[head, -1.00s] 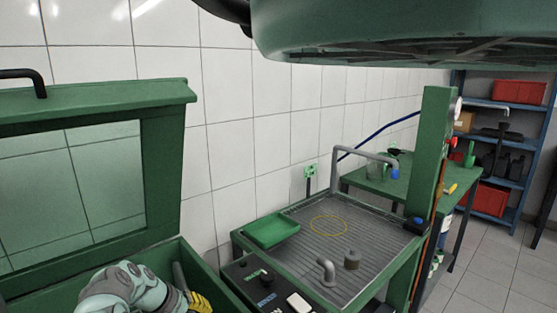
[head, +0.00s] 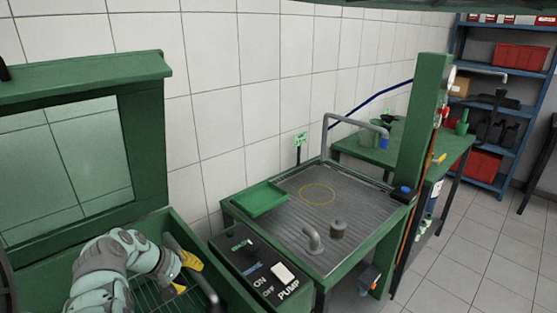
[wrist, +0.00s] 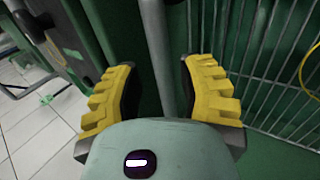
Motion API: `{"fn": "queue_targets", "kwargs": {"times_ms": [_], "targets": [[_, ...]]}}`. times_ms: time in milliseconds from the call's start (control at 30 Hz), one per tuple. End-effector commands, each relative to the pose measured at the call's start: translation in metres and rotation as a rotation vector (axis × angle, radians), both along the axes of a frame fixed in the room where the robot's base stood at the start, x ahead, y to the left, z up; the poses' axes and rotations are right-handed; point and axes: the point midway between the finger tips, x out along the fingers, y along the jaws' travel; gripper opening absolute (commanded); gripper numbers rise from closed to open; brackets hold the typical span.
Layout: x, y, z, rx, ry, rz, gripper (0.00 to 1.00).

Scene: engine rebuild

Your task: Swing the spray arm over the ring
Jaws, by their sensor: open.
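A grey bent pipe with a blue tip (head: 350,118) stands at the back of the ribbed tray (head: 285,215); its tip hangs past the tray's right side. A thin yellow ring (head: 318,194) is marked on that tray. My gripper (head: 180,273), with yellow fingertips, is low inside the green tub at left. It is open around a grey bar (head: 207,287), which also runs between the fingers in the wrist view (wrist: 160,60). I cannot tell whether they touch it. Part of a yellow curve (wrist: 304,72) shows over the wire grate at the wrist view's right edge.
The green tub has a raised windowed lid (head: 75,165) and a wire grate. A control box (head: 265,270) with ON, OFF and PUMP labels stands between tub and tray. A green pan (head: 260,199), a short spout (head: 312,240) and a small cylinder (head: 338,229) occupy the tray.

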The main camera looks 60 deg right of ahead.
Motion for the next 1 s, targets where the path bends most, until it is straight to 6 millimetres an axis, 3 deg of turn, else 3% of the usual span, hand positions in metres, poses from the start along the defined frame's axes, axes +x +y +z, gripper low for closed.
{"fn": "queue_targets", "kwargs": {"times_ms": [567, 867, 900, 1000], "targets": [[0.010, 0.038, 0.054, 0.000, -0.006, 0.008, 0.38], [0.016, 0.068, 0.108, 0.003, -0.002, 0.005, 0.38], [0.023, 0.066, 0.096, -0.014, -0.027, 0.037, 0.38], [0.039, 0.066, 0.091, -0.043, -0.085, 0.103, 0.38]]}}
